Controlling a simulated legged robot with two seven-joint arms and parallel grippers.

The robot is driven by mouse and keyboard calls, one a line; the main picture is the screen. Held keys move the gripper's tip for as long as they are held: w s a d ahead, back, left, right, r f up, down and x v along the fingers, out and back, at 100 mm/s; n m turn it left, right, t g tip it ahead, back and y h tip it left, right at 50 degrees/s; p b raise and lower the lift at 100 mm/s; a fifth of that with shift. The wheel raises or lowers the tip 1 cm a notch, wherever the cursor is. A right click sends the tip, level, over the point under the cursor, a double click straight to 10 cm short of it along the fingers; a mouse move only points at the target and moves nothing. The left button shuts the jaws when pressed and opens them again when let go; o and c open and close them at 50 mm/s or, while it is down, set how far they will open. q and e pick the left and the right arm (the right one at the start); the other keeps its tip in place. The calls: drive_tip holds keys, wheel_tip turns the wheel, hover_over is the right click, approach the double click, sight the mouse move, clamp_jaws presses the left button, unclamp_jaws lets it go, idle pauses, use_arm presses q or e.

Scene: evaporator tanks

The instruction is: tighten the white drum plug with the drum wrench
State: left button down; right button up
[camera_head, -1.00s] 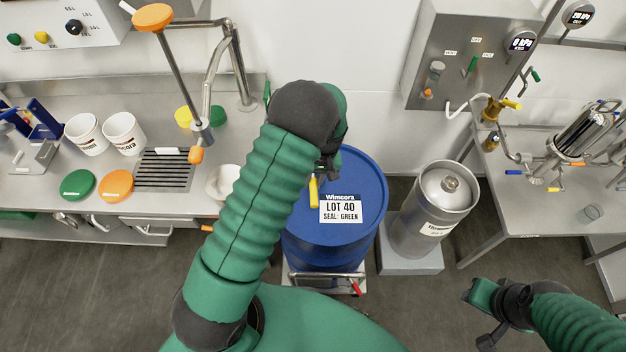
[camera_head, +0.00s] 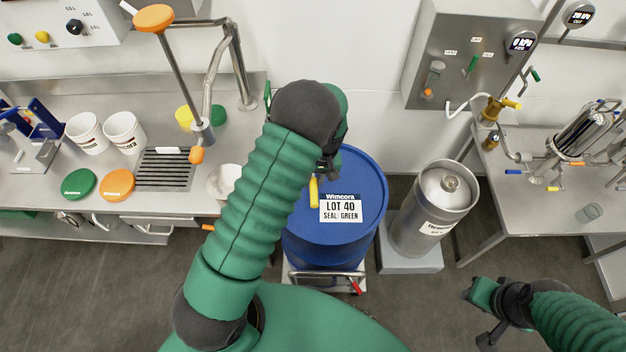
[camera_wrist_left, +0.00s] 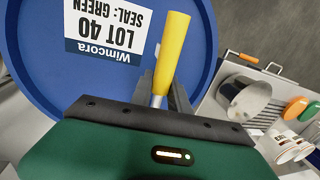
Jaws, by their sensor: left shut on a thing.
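The blue drum (camera_head: 365,185) stands upright in the middle of the head view, with a white "LOT 40 SEAL: GREEN" label on its lid. My left gripper (camera_head: 330,168) is over the left part of the lid, partly hidden by my own arm. It is shut on the drum wrench (camera_head: 314,191), whose yellow handle sticks out; the wrench also shows in the left wrist view (camera_wrist_left: 173,45). The wrench's working end is hidden, and I cannot tell whether it touches the lid. The white drum plug is not visible in either view.
A steel keg (camera_head: 432,210) stands on a grey block close to the drum's right. A steel counter (camera_head: 45,190) with white buckets and coloured lids is at the left. A steel table (camera_head: 520,215) with glassware is at the right. The floor between keg and right arm is clear.

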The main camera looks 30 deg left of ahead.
use_arm(q)
drive_tip(key=shift+f+b, duration=0.55)
drive_tip(key=shift+f, duration=0.35)
drive_tip(key=shift+s+a+m, duration=0.35)
drive_tip(key=shift+a+m, duration=0.25)
drive_tip(key=shift+a, duration=0.05)
drive_tip(key=shift+p, duration=0.3)
drive_tip(key=shift+s+a+m, duration=0.25)
drive_tip(key=shift+a+m, duration=0.25)
drive_tip(key=shift+s+a+m+t+p, duration=0.3)
drive_tip(key=shift+a+m+t, duration=0.1)
drive_tip(key=shift+a+m, duration=0.4)
drive_tip(key=shift+s+a+m, duration=0.1)
drive_tip(key=shift+a+m, duration=0.5)
drive_tip(key=shift+a, duration=0.1)
